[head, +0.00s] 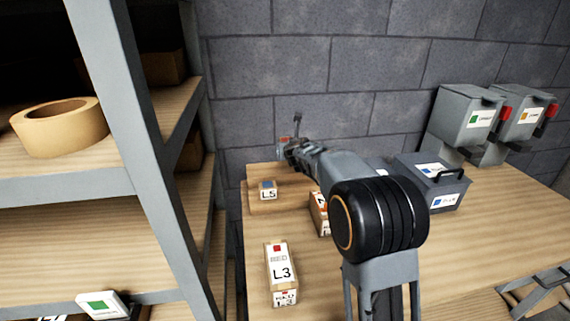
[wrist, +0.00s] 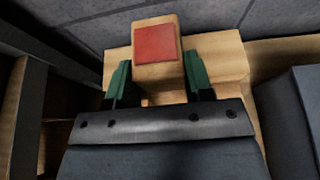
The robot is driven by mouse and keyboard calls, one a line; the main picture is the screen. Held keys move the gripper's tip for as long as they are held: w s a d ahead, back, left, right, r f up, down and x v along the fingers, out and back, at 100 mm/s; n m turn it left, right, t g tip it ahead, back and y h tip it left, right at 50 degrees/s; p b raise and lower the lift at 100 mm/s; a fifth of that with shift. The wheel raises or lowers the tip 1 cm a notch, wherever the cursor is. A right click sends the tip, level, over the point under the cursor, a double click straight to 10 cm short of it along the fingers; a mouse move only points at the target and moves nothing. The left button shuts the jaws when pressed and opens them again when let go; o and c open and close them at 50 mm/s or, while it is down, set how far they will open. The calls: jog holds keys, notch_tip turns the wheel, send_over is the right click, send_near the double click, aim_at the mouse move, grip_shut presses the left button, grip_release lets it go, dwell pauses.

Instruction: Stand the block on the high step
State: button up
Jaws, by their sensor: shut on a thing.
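A pale wooden block with a red square on its face (wrist: 156,44) sits between the two green fingers of my gripper (wrist: 160,85) in the wrist view. The fingers are shut on its sides. Pale wooden stepped surfaces (wrist: 222,54) show behind and beside the block. In the head view my gripper (head: 290,150) is at the far end of the table near the wall, above the wooden step (head: 262,209), with a small red patch at its tip. I cannot tell whether the block's bottom touches a step.
A small box marked L5 (head: 268,190) is at the step. Grey bins (head: 468,118) stand at the right. A shelf (head: 140,120) with a tape roll (head: 60,122) is at left.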

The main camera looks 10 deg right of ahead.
jog(key=b, duration=0.2)
send_over(286, 171)
notch_tip(286, 171, down, 6)
jog(key=shift+f, duration=0.1)
notch_tip(286, 171, down, 3)
jog(key=b, duration=0.3)
jog(key=shift+w+f, duration=0.1)
jog(key=shift+f, duration=0.05)
jog(key=shift+f+b, duration=0.25)
jog(key=shift+b, duration=0.15)
jog(key=o, duration=0.9)
jog(key=shift+r, duration=0.1)
jog(key=shift+o, duration=0.2)
jog(key=shift+r, duration=0.2)
jog(key=b+v, duration=0.1)
jog(key=v, duration=1.1)
